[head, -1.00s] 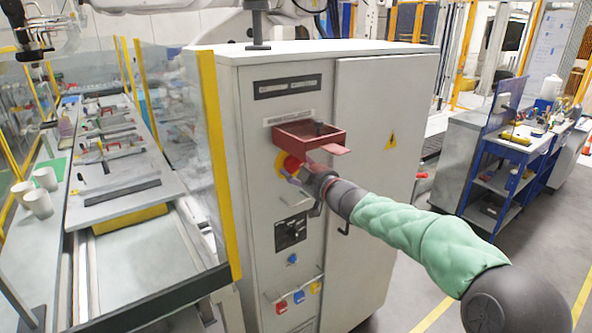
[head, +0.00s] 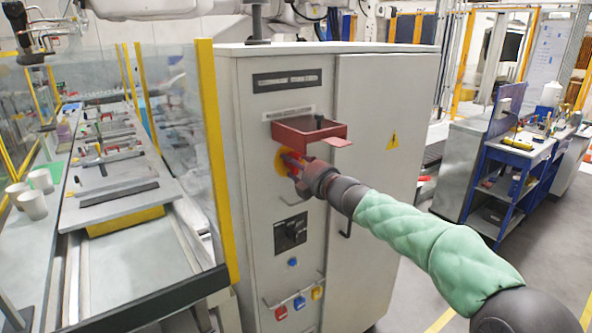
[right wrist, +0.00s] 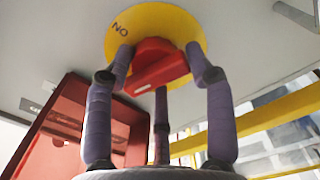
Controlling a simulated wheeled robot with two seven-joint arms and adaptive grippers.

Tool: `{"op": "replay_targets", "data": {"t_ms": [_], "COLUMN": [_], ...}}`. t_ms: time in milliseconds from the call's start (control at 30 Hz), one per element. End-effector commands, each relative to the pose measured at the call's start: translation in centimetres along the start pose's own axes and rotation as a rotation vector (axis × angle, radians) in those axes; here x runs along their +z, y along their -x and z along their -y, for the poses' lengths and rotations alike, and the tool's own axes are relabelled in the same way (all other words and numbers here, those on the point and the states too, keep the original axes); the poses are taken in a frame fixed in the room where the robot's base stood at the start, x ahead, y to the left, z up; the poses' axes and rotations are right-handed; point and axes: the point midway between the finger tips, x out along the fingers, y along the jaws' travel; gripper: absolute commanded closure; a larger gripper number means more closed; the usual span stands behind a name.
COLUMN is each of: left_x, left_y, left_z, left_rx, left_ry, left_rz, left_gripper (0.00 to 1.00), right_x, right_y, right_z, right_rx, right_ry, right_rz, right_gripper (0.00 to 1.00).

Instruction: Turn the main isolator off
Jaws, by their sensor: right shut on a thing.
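The main isolator is a red handle (right wrist: 158,66) on a round yellow plate (right wrist: 190,24), on the front of a grey cabinet (head: 375,110). In the head view the yellow plate (head: 281,164) shows just left of my right gripper (head: 292,166), whose fingers cover most of the handle. In the right wrist view my right gripper (right wrist: 160,75) has its purple fingers around the red handle, shut on it. The handle's bar lies slightly slanted in that view. Upside-down lettering that looks like "ON" is on the plate. My left gripper is not in view.
A red open box or guard (head: 310,131) juts out just above the isolator, close over my gripper. A glass-screened line (head: 130,200) stands left, a blue workbench (head: 508,165) right.

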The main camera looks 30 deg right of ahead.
Motion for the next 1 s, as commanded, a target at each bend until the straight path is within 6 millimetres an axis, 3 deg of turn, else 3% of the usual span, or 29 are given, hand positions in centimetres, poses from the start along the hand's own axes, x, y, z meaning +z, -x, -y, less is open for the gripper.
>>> {"op": "replay_targets", "data": {"t_ms": [33,400,967,1000], "left_x": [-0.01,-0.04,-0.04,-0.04], "left_y": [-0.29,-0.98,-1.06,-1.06], "left_z": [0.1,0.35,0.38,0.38], "left_rx": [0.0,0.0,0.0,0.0], "left_ry": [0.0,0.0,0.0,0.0], "left_rz": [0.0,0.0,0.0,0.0], "left_gripper": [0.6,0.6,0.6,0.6], "right_x": [-0.01,-0.13,-0.29,-0.3], "right_y": [0.2,0.21,0.22,0.22], "right_z": [-0.88,-1.03,-1.17,-1.17], "right_rx": [0.017,0.02,0.022,0.022], "right_ry": [0.036,0.201,0.231,0.231], "right_rz": [0.0,-0.001,-0.004,-0.004], "right_gripper": [0.78,0.79,0.79,0.41]}}
